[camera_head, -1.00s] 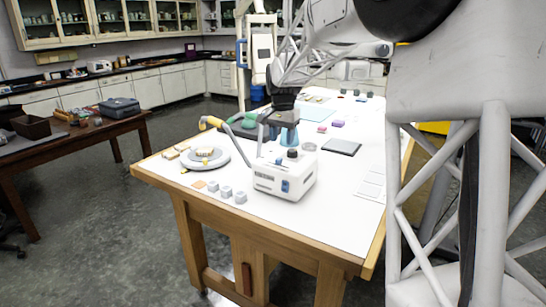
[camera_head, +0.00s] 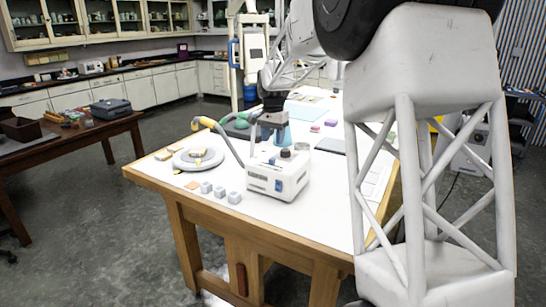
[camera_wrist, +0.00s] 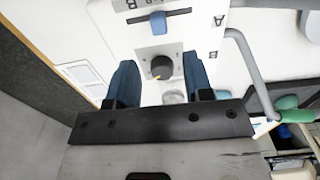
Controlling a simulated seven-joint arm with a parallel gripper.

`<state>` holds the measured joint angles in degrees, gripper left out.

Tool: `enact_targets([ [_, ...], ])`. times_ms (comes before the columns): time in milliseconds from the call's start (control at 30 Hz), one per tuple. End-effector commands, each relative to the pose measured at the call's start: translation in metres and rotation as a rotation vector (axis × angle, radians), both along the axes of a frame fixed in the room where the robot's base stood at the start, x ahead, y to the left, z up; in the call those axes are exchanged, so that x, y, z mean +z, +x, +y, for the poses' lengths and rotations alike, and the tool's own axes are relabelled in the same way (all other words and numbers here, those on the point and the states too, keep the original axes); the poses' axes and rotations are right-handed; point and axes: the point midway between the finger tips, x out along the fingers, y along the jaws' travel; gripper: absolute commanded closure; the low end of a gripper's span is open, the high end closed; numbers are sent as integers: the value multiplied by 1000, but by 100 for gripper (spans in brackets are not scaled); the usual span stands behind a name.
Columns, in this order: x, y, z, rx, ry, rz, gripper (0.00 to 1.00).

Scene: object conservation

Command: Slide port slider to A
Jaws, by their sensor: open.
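The white bench device (camera_head: 278,176) stands near the front of the white-topped table, with a blue part on its front face. In the wrist view its light top panel carries a blue slider (camera_wrist: 157,22), with a letter A to its right and a letter B above its left end. A dark round knob (camera_wrist: 160,67) sits below the slider. My gripper (camera_head: 271,134) is above the back of the device in the head view. In the wrist view my gripper (camera_wrist: 160,78) has its blue fingers spread wide, with the knob seen between them and nothing held.
A dark flat pad (camera_head: 330,145) lies behind right. Bare tabletop shows in front right.

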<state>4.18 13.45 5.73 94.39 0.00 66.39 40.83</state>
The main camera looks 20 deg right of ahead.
Motion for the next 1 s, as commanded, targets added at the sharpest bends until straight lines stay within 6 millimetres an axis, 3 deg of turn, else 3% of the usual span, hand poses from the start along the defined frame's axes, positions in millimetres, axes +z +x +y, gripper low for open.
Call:
enact_targets([
  [600,-64,0,0,0,1,1,53],
  [1000,-73,0,0,0,0,1,53],
])
